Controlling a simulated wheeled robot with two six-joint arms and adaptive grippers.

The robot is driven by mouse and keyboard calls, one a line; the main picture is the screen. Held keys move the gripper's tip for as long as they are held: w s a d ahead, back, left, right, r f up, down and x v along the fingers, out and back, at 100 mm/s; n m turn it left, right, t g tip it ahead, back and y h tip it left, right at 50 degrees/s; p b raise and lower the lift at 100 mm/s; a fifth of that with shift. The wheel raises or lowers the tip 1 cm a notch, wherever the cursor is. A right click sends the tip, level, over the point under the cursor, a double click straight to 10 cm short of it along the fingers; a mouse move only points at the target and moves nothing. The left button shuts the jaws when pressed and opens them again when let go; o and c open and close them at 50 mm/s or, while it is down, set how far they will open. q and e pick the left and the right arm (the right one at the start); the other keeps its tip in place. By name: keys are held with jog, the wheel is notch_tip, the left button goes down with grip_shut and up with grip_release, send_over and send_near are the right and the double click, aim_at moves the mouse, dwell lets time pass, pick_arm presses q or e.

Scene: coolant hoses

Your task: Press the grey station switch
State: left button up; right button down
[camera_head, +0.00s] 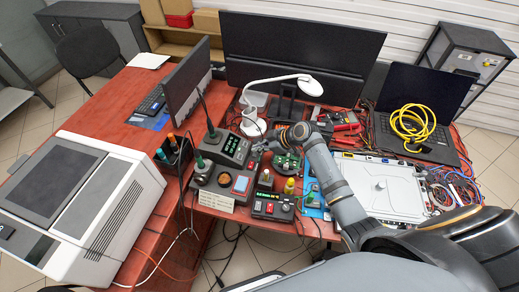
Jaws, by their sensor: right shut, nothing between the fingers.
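The dark soldering station (223,147) with a green display stands on the red bench, left of my right gripper. My right gripper (257,148) is shut and empty, pointing left close to the station's right side; I cannot tell whether it touches it. The grey station switch is too small to make out for certain; the gripper may cover it. A second small unit (272,207) with a green display and small knobs or buttons sits nearer the front edge. My left gripper is not in view.
A white lamp (252,124) stands just behind the gripper. A white case (385,189) and a laptop with a yellow cable coil (413,123) are at right. A large printer-like machine (75,205) fills the left.

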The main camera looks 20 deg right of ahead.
notch_tip(320, 180, up, 3)
jog(key=shift+s+r+p, duration=0.1)
jog(key=shift+s+p, duration=0.05)
jog(key=shift+p, duration=0.45)
pick_arm(q)
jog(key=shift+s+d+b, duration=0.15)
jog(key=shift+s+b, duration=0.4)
jog(key=shift+b, duration=0.7)
pick_arm(e)
jog(key=v, duration=0.9)
jog(key=shift+s+d, duration=0.3)
jog(key=shift+s, duration=0.15)
jog(key=shift+f, duration=0.2)
